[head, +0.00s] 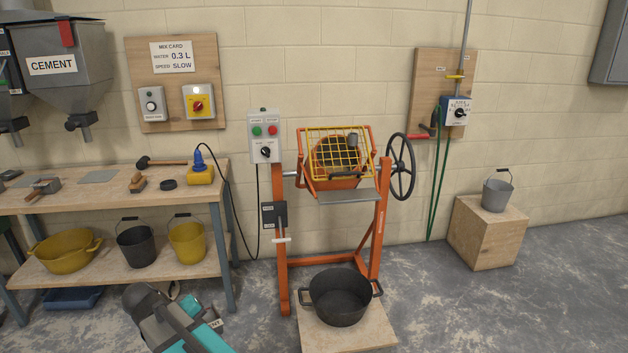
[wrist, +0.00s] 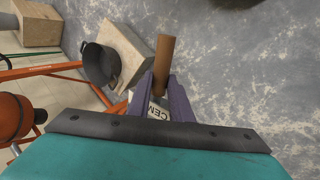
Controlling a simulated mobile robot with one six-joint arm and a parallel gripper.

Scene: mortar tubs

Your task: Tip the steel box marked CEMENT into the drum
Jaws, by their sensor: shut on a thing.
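My gripper (wrist: 162,86) is shut on the box marked CEMENT. In the wrist view a brown round handle (wrist: 165,52) sticks out past the fingers, and a white label (wrist: 157,112) reading "CEM" shows between them. Most of the box is hidden. In the head view only a label corner (head: 216,323) shows beside my arm at the bottom, left of the mixer. The orange drum (head: 338,182) hangs in the mixer frame, its mouth facing forward and up behind a yellow grid guard (head: 318,146). The drum edge also shows in the wrist view (wrist: 12,118).
A black tub (head: 340,300) stands on a board below the drum. The workbench (head: 110,200) with tools and buckets is at left. A handwheel (head: 401,167) sits right of the drum. A grey bucket (head: 496,195) stands on a wooden block at right. The floor between is clear.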

